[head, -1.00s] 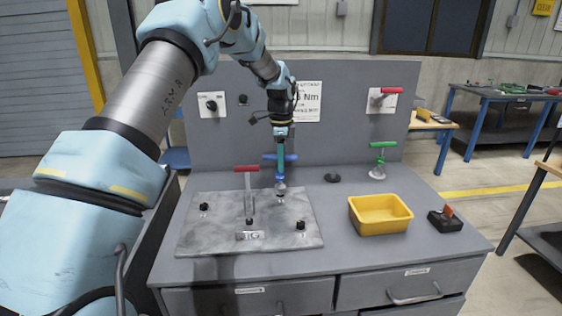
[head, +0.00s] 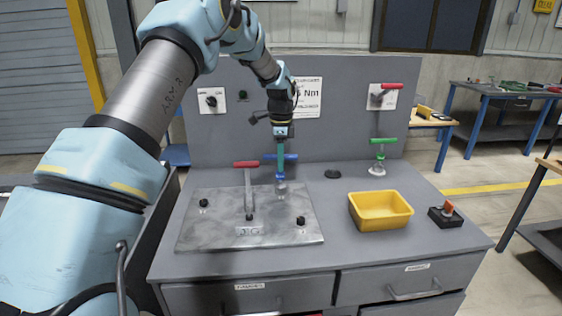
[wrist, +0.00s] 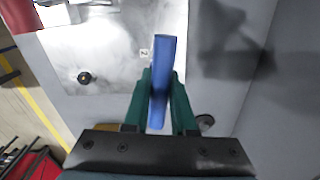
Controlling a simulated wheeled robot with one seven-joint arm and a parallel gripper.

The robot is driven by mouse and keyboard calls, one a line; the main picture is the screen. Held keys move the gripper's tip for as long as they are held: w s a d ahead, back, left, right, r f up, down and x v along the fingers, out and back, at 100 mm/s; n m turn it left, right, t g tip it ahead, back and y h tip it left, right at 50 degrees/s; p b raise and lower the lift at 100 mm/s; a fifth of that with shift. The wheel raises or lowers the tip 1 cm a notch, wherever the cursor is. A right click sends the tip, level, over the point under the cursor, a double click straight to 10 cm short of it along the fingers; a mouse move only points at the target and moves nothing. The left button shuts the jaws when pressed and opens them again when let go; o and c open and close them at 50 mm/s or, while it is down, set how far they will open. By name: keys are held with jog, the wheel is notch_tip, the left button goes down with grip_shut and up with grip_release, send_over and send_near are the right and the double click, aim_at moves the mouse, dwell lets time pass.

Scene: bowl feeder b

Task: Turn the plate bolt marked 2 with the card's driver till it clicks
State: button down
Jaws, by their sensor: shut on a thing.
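My gripper (head: 281,146) is shut on the blue T-handle driver (head: 290,156), which stands upright over the back right part of the metal plate (head: 215,235). The driver's lower end meets the plate bolt there and hides it; I cannot tell how fully it is seated. In the wrist view the blue handle (wrist: 158,85) lies between the green fingers, with a small white label (wrist: 144,52) just beyond, seemingly a 2. The card (head: 309,98) on the back panel shows "Nm"; the rest is unclear.
A red T-handle driver (head: 247,164) stands on the plate just left of the blue one. Black bolts show at left (head: 204,203) and right (head: 301,221). A green T-handle driver (head: 382,141), a yellow bin (head: 380,222) and a black block (head: 443,218) stand to the right.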

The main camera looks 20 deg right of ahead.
jog(key=shift+m+p, duration=0.35)
jog(key=shift+m, duration=0.85)
jog(key=shift+n, duration=1.2)
jog(key=shift+r, duration=0.2)
jog(key=shift+r+p, duration=1)
jog(key=shift+r, duration=1.15)
